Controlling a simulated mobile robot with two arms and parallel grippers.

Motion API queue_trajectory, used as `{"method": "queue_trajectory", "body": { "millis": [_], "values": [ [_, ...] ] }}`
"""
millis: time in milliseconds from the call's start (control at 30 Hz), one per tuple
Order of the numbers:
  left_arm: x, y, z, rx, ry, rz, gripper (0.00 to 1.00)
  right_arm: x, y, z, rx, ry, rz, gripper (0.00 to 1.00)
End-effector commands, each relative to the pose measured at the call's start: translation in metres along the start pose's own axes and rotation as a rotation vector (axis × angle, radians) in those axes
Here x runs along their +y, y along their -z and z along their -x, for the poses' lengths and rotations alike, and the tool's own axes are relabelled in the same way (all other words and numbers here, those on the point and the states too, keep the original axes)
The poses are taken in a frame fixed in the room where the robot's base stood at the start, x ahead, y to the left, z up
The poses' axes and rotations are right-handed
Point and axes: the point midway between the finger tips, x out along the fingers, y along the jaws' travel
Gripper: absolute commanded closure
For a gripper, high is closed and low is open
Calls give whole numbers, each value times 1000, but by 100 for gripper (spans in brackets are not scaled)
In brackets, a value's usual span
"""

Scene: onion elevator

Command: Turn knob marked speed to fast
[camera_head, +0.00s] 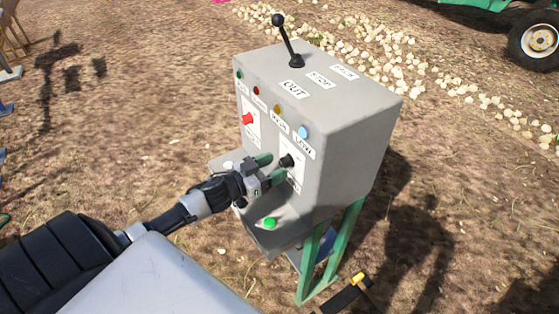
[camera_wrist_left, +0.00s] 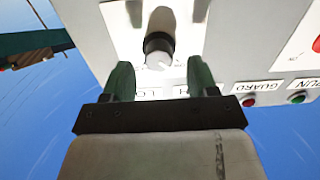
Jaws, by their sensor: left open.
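A black knob (camera_head: 287,160) sits on a white label plate on the front of the grey control box (camera_head: 350,130). In the left wrist view the knob (camera_wrist_left: 159,50) has a pale cap and stands between the fingertips, with a gap on each side. My left gripper (camera_head: 272,167) is open in front of the knob, its green fingers pointing at it. The wrist view shows the two green fingers (camera_wrist_left: 158,75) apart and empty. The writing around the knob is too small or covered to read. My right gripper is in no view.
A red switch (camera_head: 249,119), several coloured lights and a black-knobbed lever (camera_head: 287,40) are on the box. A green button (camera_head: 270,223) is on the lower ledge. The box stands on green legs (camera_head: 330,250). Pale onions (camera_head: 400,75) lie on the dirt behind.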

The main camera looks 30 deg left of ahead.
Motion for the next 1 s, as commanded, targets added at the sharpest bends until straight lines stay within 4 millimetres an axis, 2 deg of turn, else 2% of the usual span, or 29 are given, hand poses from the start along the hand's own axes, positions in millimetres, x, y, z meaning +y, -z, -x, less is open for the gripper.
{"method": "queue_trajectory", "body": {
  "millis": [200,533,833,867,1000],
  "values": [
    [0,0,-20,1,1,1,42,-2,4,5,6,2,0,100],
    [0,-1,-23,-1,1,1,42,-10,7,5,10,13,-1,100],
    [0,-1,-22,-1,1,1,87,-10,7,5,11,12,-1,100],
    [0,-1,-22,-1,1,1,91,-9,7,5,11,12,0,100],
    [0,-1,-22,-1,1,-4,91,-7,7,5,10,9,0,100]
  ]
}}
